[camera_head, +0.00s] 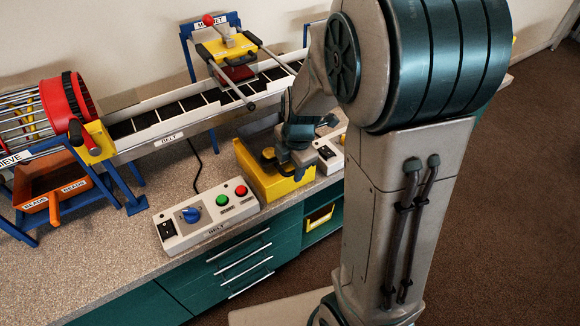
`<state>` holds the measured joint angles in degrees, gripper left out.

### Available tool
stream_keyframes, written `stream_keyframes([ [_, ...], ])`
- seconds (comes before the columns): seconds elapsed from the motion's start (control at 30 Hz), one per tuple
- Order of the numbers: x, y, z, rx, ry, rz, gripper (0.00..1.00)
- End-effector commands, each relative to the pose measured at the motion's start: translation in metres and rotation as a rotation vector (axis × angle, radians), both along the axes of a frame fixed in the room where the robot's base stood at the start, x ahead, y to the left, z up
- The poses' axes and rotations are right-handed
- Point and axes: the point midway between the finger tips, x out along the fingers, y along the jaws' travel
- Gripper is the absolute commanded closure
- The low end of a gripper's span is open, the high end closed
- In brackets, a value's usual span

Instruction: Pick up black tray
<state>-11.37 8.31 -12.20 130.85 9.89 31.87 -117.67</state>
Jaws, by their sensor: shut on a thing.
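No tray that is plainly black shows in the head view. A yellow box-shaped tray (262,186) sits on the bench, behind and right of the control box marked BELT. My gripper (284,158) reaches down to it from the right, with dark fingers low at its top. My gripper is shut on the yellow tray, as far as I can see. The exact grip is small and partly hidden by my own gripper. The tray's inside is mostly hidden too.
A BELT control box (206,214) stands at the front edge, and another switch box (330,153) is right of the tray. The conveyor (180,113) runs behind, under the magnet frame (228,47). An orange beads tray (62,187) sits below the red sieve (72,103) at left.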

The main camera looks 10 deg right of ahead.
Motion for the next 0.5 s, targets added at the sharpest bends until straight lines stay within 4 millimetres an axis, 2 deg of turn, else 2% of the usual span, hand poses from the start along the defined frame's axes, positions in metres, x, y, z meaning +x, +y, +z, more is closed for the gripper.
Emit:
stream_keyframes([
  [0.17,0.001,0.0,0.021,-0.001,-0.004,0.0,0.77],
  [0.37,0.003,-0.025,0.033,-0.001,-0.004,-0.005,0.77],
  [0.5,0.006,-0.048,0.047,-0.001,-0.005,-0.007,0.78],
])
